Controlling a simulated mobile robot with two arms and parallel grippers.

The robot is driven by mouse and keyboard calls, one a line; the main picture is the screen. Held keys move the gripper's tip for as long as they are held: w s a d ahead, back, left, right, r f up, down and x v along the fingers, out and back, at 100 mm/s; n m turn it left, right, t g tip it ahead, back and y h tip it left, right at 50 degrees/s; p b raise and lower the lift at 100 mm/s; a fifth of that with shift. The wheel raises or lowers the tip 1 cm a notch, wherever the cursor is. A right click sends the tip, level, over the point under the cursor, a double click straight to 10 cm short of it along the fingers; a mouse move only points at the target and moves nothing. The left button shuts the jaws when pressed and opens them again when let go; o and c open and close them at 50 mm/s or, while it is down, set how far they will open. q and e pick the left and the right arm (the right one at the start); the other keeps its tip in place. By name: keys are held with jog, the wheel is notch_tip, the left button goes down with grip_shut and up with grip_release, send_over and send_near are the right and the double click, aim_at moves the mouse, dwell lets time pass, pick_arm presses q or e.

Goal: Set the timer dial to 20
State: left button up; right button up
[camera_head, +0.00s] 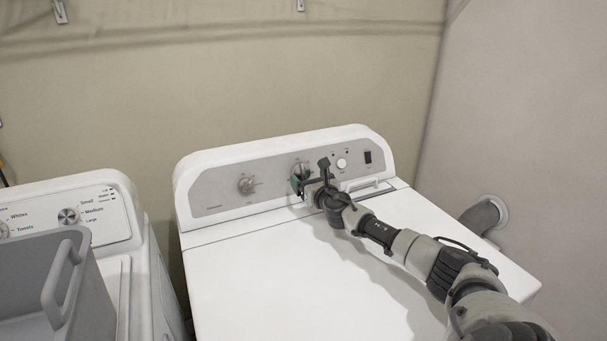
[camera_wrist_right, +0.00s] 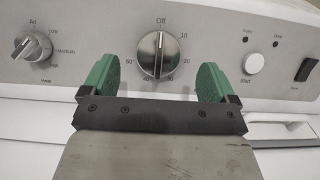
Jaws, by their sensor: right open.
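The timer dial (camera_wrist_right: 160,55) is a round silver knob with a raised vertical grip bar, in the middle of the dryer's control panel. In the head view the dial (camera_head: 300,170) is partly hidden by my gripper. My right gripper (camera_wrist_right: 158,82) is open, its green fingertips on either side of the dial in the wrist view, apart from it; it also shows in the head view (camera_head: 304,184). My left gripper is not in view.
Another knob (camera_wrist_right: 32,47) is left of the timer dial. A round start button (camera_wrist_right: 254,63) and a black rocker switch (camera_wrist_right: 306,69) are to its right. A washer (camera_head: 130,240) with a grey basket (camera_head: 95,290) stands at left. The dryer top (camera_head: 270,290) is clear.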

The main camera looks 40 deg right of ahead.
aim_at(304, 173)
jog(key=shift+b+x, duration=0.5)
jog(key=shift+x, duration=1.65)
jog(key=c, duration=0.9)
